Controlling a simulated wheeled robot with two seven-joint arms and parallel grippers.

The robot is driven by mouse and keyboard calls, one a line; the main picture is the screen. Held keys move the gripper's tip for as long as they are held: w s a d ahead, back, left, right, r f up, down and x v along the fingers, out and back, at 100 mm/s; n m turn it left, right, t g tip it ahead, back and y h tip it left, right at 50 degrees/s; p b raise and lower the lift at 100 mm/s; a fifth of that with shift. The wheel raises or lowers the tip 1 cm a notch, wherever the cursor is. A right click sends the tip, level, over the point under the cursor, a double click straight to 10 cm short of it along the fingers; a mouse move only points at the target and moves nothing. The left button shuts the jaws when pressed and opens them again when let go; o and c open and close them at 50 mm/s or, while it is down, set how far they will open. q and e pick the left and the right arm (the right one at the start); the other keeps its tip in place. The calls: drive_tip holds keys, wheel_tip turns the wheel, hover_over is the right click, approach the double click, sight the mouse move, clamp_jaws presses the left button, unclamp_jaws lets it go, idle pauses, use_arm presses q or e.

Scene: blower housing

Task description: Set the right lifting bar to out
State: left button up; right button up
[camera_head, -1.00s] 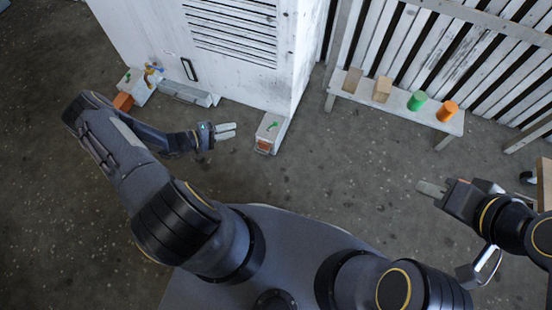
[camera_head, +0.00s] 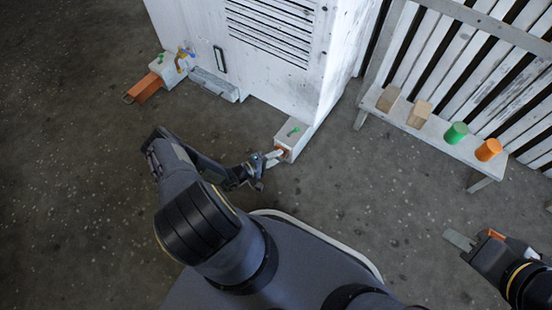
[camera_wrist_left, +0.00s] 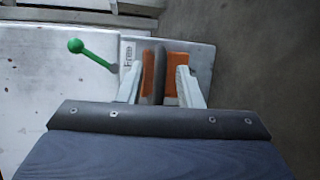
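The right lifting bar (camera_head: 282,151) has an orange end at the front of a white box (camera_head: 293,132) at the housing's near corner. In the left wrist view its orange end (camera_wrist_left: 177,62) has a dark upright piece (camera_wrist_left: 153,75) in front. My left gripper (camera_head: 273,158) is at this end. In the wrist view the left gripper's fingers (camera_wrist_left: 158,82) stand apart on either side of the dark piece, with gaps to it. A green-knobbed lever (camera_wrist_left: 92,52) is on the box top, left of the fingers. My right gripper (camera_head: 462,240) is far right, its opening unclear.
The left lifting bar (camera_head: 144,89), orange, sticks out of another white box at the housing's far left. The white housing (camera_head: 265,70) stands behind. A white bench (camera_head: 440,130) with wooden blocks and green and orange cylinders is at right. The floor between is clear.

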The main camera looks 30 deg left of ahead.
use_arm(q)
drive_tip(key=shift+w+d, duration=0.1)
drive_tip(key=shift+w, duration=0.05)
drive_tip(key=shift+c, duration=0.4)
clamp_jaws()
drive_tip(key=s+p, duration=0.1)
drive_tip(key=s, duration=0.3)
drive_tip(key=s+p, duration=0.1)
drive_tip(key=s, duration=0.4)
drive_tip(key=s+a+p, duration=0.1)
drive_tip(key=s, duration=0.4)
drive_tip(key=shift+s+a, duration=0.1)
drive_tip(key=shift+s+p, duration=0.3)
drive_tip(key=shift+s, duration=0.35)
drive_tip(key=shift+o, duration=0.4)
unclamp_jaws()
